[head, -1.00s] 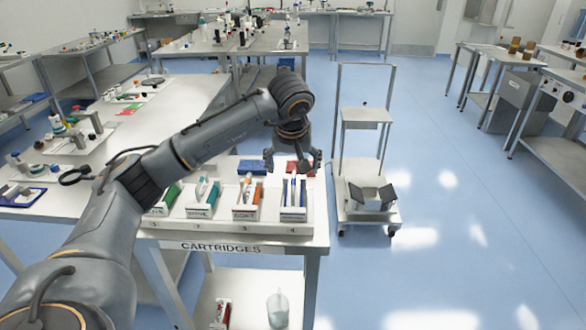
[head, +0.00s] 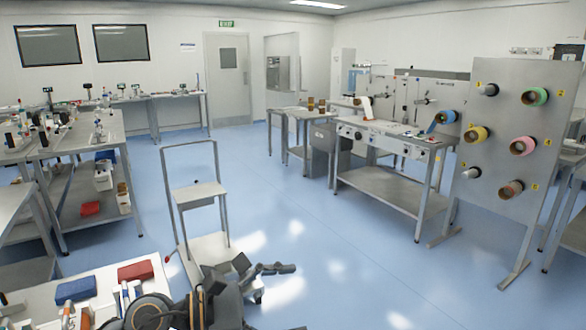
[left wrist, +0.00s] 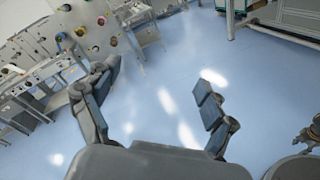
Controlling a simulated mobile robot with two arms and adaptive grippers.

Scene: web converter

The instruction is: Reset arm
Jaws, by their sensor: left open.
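My left arm shows at the bottom of the head view, with its left gripper (head: 246,272) past the right end of the cartridge table, in front of the cart. In the left wrist view the left gripper (left wrist: 156,78) has its two fingers spread wide. Between them is only blue floor, so it is open and empty. My right gripper is not recognisable in either view.
The cartridge table (head: 32,296) with a blue box (head: 76,290) and a red box (head: 135,270) is at lower left. A wheeled cart (head: 203,193) stands beside it. A roll panel (head: 509,128) and a machine bench (head: 385,188) stand right. The middle floor is clear.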

